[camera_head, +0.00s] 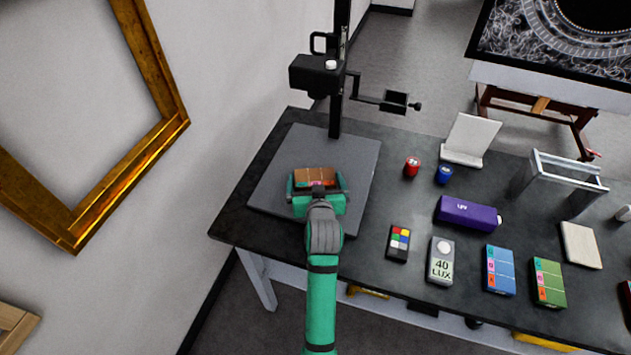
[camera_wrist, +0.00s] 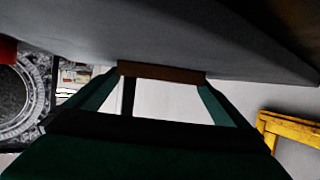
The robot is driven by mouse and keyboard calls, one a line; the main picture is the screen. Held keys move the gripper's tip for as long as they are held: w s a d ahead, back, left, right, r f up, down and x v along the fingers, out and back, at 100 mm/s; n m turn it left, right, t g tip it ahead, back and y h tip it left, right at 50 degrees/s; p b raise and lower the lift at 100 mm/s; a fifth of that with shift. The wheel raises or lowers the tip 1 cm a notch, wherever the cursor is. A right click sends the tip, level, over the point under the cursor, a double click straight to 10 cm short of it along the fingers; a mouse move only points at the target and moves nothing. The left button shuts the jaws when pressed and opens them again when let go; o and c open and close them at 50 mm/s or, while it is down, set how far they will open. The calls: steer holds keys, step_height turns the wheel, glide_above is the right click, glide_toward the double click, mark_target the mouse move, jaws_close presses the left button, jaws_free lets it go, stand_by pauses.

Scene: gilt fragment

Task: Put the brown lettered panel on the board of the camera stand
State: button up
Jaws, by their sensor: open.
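The brown lettered panel (camera_head: 316,174) lies on the grey board (camera_head: 352,160) of the camera stand (camera_head: 337,118), near the board's middle. The lettering is too small to read. My green gripper (camera_head: 317,187) is low over the board, with one finger at each side of the panel. In the wrist view, the panel (camera_wrist: 162,73) shows edge-on as a brown strip against the board (camera_wrist: 215,42), between the open fingertips (camera_wrist: 162,80). Whether the fingers touch its ends I cannot tell. My gripper hides the panel's near edge.
The stand's black camera (camera_head: 315,75) hangs over the board's back. A gilt frame (camera_head: 150,165) is on the left.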

steer(key=v, duration=1.2)
